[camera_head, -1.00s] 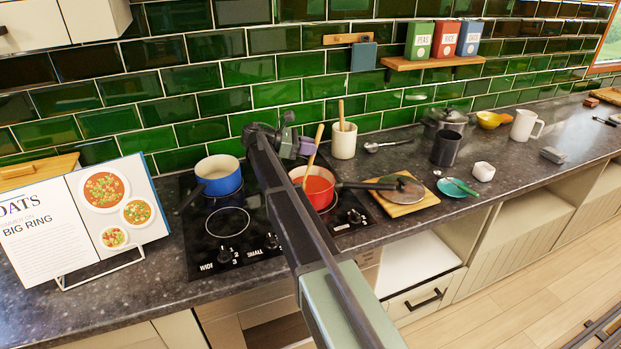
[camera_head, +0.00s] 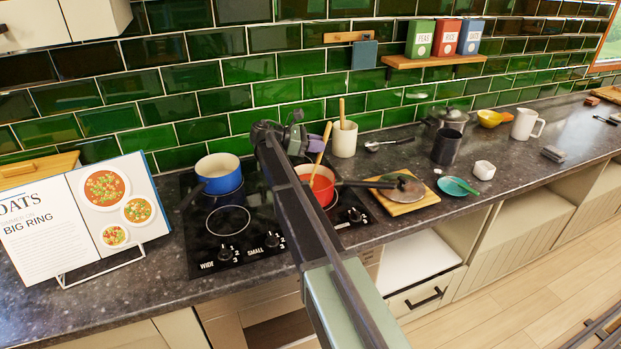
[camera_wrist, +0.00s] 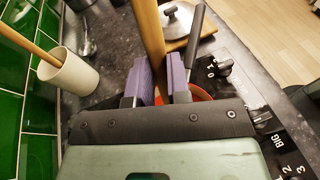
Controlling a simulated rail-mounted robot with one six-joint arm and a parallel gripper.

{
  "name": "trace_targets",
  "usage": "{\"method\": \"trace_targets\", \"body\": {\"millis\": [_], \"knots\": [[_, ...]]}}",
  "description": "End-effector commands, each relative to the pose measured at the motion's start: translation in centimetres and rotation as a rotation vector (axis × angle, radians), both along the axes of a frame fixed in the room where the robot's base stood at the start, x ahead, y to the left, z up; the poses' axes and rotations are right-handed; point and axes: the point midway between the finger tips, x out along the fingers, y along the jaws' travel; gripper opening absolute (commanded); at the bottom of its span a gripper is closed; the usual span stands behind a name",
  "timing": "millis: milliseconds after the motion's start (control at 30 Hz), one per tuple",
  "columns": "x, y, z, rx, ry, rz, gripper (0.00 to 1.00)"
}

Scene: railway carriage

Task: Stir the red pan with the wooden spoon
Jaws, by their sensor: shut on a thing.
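The red pan (camera_head: 320,189) sits on the right rear of the black hob, with red contents inside and its dark handle pointing right. The wooden spoon (camera_head: 322,144) stands tilted in it, its lower end in the red contents. My gripper (camera_head: 305,145) is over the pan's back left side, shut on the spoon's shaft. In the wrist view the purple fingers of my gripper (camera_wrist: 160,82) close around the spoon's shaft (camera_wrist: 150,40). The red pan's rim (camera_wrist: 203,95) shows just behind the fingers; the rest of it is hidden there.
A blue pan (camera_head: 219,176) stands on the hob to the left. A cream utensil pot (camera_head: 344,140) is close behind the red pan. A lid (camera_head: 410,186) lies on a wooden board (camera_head: 402,207) to the right. A recipe book (camera_head: 85,215) stands at the left.

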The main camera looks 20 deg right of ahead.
Motion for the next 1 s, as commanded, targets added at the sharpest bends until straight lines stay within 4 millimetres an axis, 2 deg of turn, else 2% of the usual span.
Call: {"method": "trace_targets", "body": {"millis": [167,800,900,1000], "knots": [[-0.1,0.0,0.8,0.000,0.000,0.000,0.00],[-0.1,0.0,9.4,0.000,0.000,0.000,0.00],[-0.1,0.0,10.1,0.000,0.000,0.000,0.00],[-0.1,0.0,9.9,0.000,0.000,0.000,0.00]]}}
